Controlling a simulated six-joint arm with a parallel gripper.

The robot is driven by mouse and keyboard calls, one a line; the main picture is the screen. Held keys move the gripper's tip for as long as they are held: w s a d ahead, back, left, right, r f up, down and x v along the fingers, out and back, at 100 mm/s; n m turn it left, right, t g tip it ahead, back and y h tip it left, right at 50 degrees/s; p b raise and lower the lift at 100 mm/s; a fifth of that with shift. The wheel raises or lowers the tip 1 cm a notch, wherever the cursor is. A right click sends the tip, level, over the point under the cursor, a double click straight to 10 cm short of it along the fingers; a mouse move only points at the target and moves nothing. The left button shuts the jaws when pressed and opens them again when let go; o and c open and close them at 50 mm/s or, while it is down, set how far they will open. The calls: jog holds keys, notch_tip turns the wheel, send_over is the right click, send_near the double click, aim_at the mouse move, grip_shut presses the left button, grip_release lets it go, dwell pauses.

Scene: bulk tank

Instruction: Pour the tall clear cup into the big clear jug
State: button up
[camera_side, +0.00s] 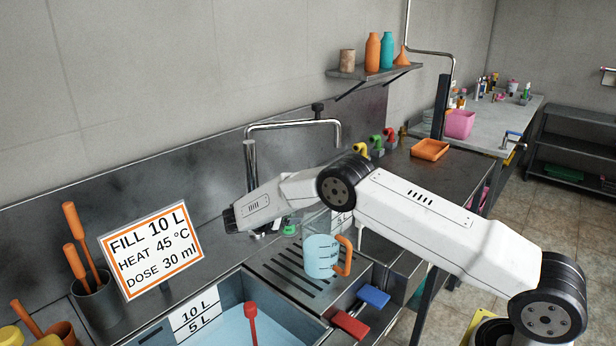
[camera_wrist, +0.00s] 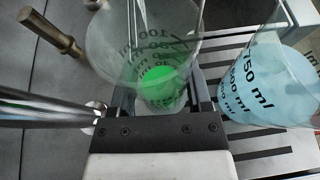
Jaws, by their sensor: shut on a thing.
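The tall clear cup (camera_wrist: 143,45), printed with dark measuring marks, is between the fingers of my gripper (camera_wrist: 160,108) in the wrist view. My gripper is shut on it. Green shows low inside the cup. In the side view my arm hides most of the cup and the fingers; a small green patch (camera_side: 289,229) shows below the wrist. The big clear jug (camera_side: 323,257) stands upright on the slotted drainboard, with pale blue liquid and an orange handle. In the wrist view the jug (camera_wrist: 262,85) is right of the cup, apart from it.
A metal tap (camera_side: 293,124) stands behind, its pipe (camera_wrist: 45,108) close left of my gripper. The slotted drainboard (camera_side: 285,283) lies beside a water-filled tank (camera_side: 215,335) with a red-handled tool (camera_side: 251,318). Red (camera_side: 350,325) and blue (camera_side: 374,296) blocks lie in front. A sign (camera_side: 151,249) stands left.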

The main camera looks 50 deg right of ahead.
jog(key=shift+r, duration=0.15)
jog(key=shift+s+r+m+t, duration=0.5)
jog(key=shift+s+m+t, duration=0.2)
jog(key=shift+m+t, duration=0.7)
jog(key=shift+m, duration=0.5)
jog(key=r, duration=0.5)
jog(key=shift+s+r, duration=0.15)
jog(key=shift+s, duration=0.25)
jog(key=m+t, duration=0.1)
jog(key=r+m+h, duration=0.1)
jog(key=m, duration=0.1)
jog(key=shift+s+a+r+t, duration=0.1)
jog(key=shift+s+r+t, duration=0.05)
jog(key=shift+s+t, duration=0.25)
jog(key=shift+w+f+m+t+h, duration=0.1)
jog(key=shift+f+m+t+h, duration=0.15)
jog(key=shift+m, duration=0.25)
jog(key=shift+w+f+m+t+h, duration=0.15)
jog(key=shift+m+t, duration=0.1)
jog(key=shift+m, duration=0.25)
jog(key=shift+r+m+t, duration=0.3)
jog(key=shift+r+m, duration=0.3)
jog(key=shift+m, duration=0.1)
jog(key=shift+s+r+m+h, duration=0.5)
jog(key=shift+s+m, duration=0.2)
jog(key=shift+s, duration=0.1)
